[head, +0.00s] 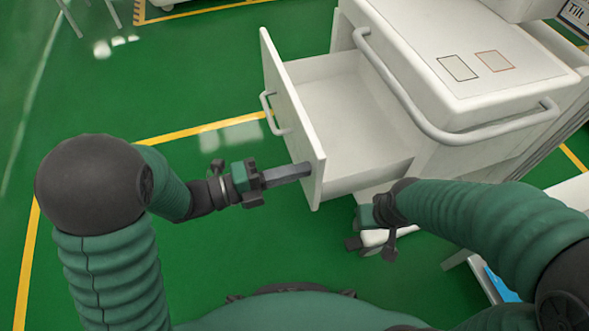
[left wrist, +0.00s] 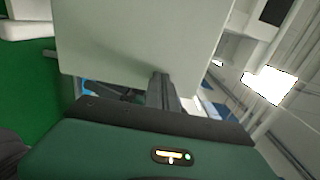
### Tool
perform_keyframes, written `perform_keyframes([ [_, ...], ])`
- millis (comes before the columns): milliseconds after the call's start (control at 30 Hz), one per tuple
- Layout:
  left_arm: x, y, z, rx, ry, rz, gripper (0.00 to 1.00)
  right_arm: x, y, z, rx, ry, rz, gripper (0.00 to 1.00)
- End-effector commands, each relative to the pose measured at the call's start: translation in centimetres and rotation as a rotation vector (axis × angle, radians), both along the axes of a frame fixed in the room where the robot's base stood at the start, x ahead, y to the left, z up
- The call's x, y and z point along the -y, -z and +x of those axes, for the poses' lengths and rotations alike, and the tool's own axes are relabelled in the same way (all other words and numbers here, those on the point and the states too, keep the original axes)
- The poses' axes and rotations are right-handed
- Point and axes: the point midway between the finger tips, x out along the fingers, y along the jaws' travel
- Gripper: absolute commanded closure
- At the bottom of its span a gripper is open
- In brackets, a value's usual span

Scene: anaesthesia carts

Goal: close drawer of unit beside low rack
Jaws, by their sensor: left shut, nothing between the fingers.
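A white cart unit (head: 440,60) stands at the upper right of the head view, with its drawer (head: 350,112) pulled well out to the left. The drawer looks empty. Its front panel (head: 290,125) carries a grey handle (head: 268,112). My left gripper (head: 308,170) is shut and empty, with its fingertips at the lower near corner of the front panel. They look to touch it or nearly so. In the left wrist view the pale panel (left wrist: 145,35) fills the top, right by the fingers (left wrist: 162,92). My right gripper (head: 355,243) is low in front of the cart; its fingers are mostly hidden.
A grey rail (head: 400,95) runs around the cart top. A white piece with a blue item (head: 500,285) is at the lower right, partly behind my right arm. The green floor (head: 200,75) with yellow lines is clear to the left.

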Motion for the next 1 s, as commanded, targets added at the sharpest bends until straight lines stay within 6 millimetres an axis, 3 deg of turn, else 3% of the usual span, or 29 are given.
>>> perform_keyframes([
  [267, 5.0, 0.1, 1.2, 0.003, 0.006, 0.001, 1.0, 0.0, 0.4, 0.0, 0.0, 0.0, 0.0, 0.49],
  [700, 17.6, 0.2, 4.6, 0.002, 0.005, 0.0, 1.0, 0.0, 1.9, 0.0, 0.0, 0.0, 0.0, 0.49],
  [1000, 22.5, 0.1, 5.9, 0.0, 0.003, 0.0, 1.0, 0.0, 2.4, 0.0, 0.0, 0.0, 0.0, 0.49],
])
